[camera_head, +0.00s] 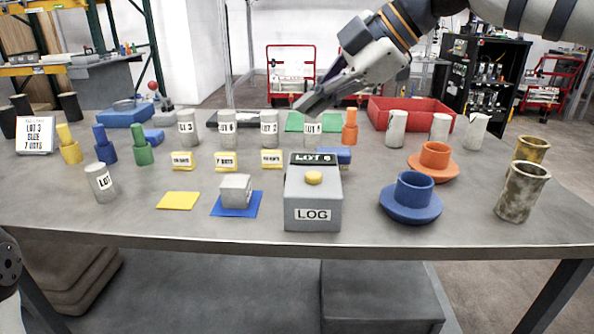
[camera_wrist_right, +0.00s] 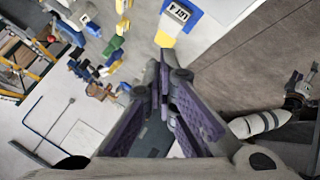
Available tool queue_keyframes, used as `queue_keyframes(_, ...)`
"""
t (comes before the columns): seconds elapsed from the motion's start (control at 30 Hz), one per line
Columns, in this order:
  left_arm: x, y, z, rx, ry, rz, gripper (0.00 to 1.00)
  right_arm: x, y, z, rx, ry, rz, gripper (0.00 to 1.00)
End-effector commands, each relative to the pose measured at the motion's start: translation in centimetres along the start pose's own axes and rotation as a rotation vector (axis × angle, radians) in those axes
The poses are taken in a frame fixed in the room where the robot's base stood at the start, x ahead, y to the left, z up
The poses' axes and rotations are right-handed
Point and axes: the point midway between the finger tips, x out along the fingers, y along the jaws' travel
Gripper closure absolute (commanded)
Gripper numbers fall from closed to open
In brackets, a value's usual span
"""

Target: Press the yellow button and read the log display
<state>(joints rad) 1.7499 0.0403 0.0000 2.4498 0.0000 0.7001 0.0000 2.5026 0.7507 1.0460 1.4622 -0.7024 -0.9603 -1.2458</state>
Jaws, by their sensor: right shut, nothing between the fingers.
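The grey log box (camera_head: 312,215) stands near the front middle of the table, with a white LOG label on its front. The yellow button (camera_head: 313,178) is on its top and looks uncovered. Behind the button, a dark display (camera_head: 314,159) shows white text that seems to read "LOT 6". My right gripper (camera_head: 302,106) comes in from the upper right, above and behind the box, apart from the button. Its fingers are shut and empty, and they also show in the right wrist view (camera_wrist_right: 162,85). My left gripper is not visible.
A framed sign (camera_head: 35,135) at the left reads "LOT 3 BLUE 7 DOTS". A blue flanged part (camera_head: 411,210) and an orange one (camera_head: 433,167) stand right of the box. Grey cylinders and a red tray (camera_head: 445,106) are behind. A grey block sits on a blue mat (camera_head: 219,209) at its left.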

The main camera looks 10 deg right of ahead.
Motion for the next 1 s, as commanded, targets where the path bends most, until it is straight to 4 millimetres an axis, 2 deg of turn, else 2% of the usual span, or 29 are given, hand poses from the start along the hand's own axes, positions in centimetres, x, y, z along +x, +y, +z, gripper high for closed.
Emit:
queue_keyframes(0.33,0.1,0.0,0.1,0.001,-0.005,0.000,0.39,0.5,-0.3,0.3,0.002,0.000,-0.003,1.00)
queue_keyframes(0.73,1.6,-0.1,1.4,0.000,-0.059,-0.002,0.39,4.7,-3.3,3.3,0.004,0.003,-0.007,1.00)
queue_keyframes(1.0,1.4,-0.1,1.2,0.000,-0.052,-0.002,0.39,6.0,-4.3,4.3,0.001,0.001,0.000,1.00)
